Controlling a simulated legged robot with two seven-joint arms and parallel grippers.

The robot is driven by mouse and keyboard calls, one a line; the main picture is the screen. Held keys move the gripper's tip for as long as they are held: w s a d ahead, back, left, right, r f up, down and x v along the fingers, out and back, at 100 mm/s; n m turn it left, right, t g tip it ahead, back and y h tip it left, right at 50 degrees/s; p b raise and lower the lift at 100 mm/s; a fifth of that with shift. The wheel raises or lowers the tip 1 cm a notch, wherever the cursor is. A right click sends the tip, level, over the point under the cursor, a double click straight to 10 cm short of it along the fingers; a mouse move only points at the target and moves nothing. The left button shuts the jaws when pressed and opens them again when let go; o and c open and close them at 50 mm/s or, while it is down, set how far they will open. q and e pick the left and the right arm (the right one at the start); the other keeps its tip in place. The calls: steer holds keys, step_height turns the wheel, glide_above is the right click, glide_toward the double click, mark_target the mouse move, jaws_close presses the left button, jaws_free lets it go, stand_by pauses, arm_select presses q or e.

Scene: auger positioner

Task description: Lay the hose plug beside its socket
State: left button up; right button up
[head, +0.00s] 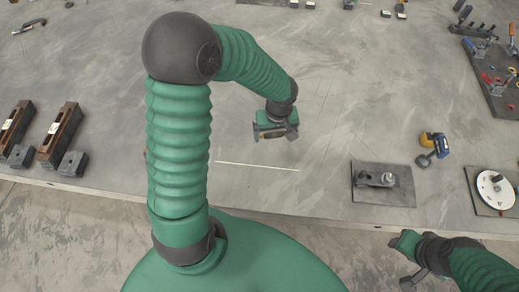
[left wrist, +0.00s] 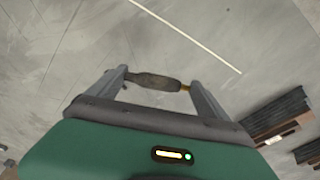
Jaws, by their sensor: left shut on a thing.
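My left gripper (head: 272,132) hangs over the middle of the table. In the left wrist view (left wrist: 155,85) its two fingers are shut on a dark, elongated piece with a small brass-coloured end, which looks like the hose plug (left wrist: 152,80). In the head view the plug cannot be made out clearly at the fingers. A dark fitting on a grey plate (head: 405,195), right of the gripper, may be the socket (head: 375,179); I cannot tell for sure. My right gripper (head: 410,262) is low at the right, in front of the table edge; its opening is unclear.
A thin white line (head: 257,166) lies on the bare table below the left gripper. Brown rail blocks (head: 58,135) stand at the left. A yellow and blue tool (head: 434,148), a white dial (head: 495,190) and a tool board (head: 490,75) are at the right.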

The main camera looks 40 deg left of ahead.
mark_target(271, 152)
arm_select(q)
steer(key=shift+a+n, duration=0.3)
steer(key=shift+n, duration=0.1)
steer(key=shift+f, duration=0.1)
step_height(271, 152, down, 9)
steer(key=shift+d+f+b, duration=0.1)
steer(key=shift+b, duration=1)
steer(key=shift+f, duration=0.15)
steer(key=shift+f+b, duration=0.4)
steer(key=shift+b, duration=0.1)
